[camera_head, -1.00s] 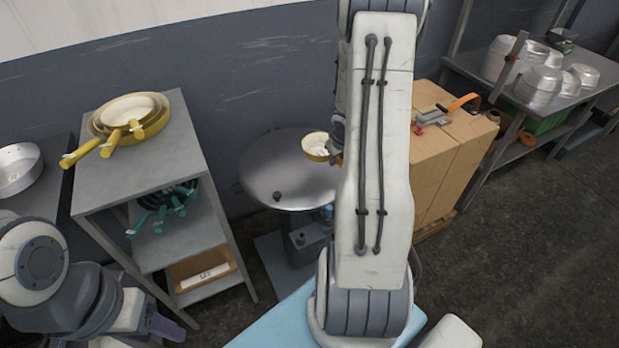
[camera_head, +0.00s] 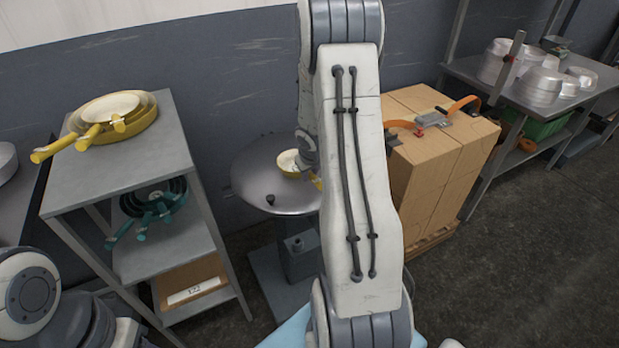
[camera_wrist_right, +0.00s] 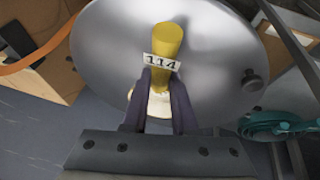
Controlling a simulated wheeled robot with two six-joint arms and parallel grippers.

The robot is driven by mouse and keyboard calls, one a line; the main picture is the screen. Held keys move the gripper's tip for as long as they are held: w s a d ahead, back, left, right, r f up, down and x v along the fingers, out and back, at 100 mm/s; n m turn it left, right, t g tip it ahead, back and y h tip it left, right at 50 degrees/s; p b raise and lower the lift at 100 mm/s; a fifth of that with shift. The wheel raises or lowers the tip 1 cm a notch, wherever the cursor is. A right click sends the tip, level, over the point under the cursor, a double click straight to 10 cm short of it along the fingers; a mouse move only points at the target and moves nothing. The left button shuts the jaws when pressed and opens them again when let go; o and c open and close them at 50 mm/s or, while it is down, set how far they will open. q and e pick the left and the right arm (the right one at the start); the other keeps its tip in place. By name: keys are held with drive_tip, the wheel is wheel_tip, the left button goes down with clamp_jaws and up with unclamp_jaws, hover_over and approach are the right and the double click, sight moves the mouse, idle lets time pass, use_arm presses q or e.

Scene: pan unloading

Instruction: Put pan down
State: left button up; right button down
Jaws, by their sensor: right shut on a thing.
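A small yellow pan with a pale inside (camera_head: 288,164) shows over the round grey metal table (camera_head: 255,175) in the head view. My right gripper (camera_head: 311,168) is at its right side, partly hidden by my right arm. In the right wrist view, the gripper (camera_wrist_right: 158,92) is shut on the pan's yellow handle (camera_wrist_right: 166,40), which carries a tag reading 114. The round metal top (camera_wrist_right: 215,45) lies behind it. I cannot tell whether the pan touches the table. My left arm shows at the lower left of the head view, its gripper out of frame.
A grey shelf (camera_head: 65,190) at left holds stacked yellow pans (camera_head: 140,120) on top and teal pans (camera_head: 160,203) below. A dark knob (camera_head: 270,199) stands on the round table. Stacked cardboard boxes (camera_head: 430,175) stand to the right. The floor at right is clear.

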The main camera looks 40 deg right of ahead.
drive_tip(key=c, duration=0.7)
unclamp_jaws()
drive_tip(key=shift+f, duration=0.1)
drive_tip(key=p+v, duration=0.7)
drive_tip(key=v, duration=0.4)
drive_tip(key=a+r+n, duration=0.2)
drive_tip(key=a+r, duration=0.3)
drive_tip(key=a, duration=0.7)
drive_tip(key=s+a+r+n+y, duration=0.2)
drive_tip(key=s+a+r, duration=0.1)
drive_tip(key=a, duration=0.8)
drive_tip(key=s+a+r+n+g+y, duration=0.1)
drive_tip(key=s+a+r+n+g, duration=0.1)
drive_tip(key=s+a, duration=0.5)
drive_tip(key=s+a+r+n+g+y, duration=0.1)
drive_tip(key=s+a+r+n+g, duration=0.1)
drive_tip(key=s+a, duration=0.5)
drive_tip(key=s+n+p, duration=0.1)
drive_tip(key=s, duration=0.2)
drive_tip(key=shift+s, duration=0.4)
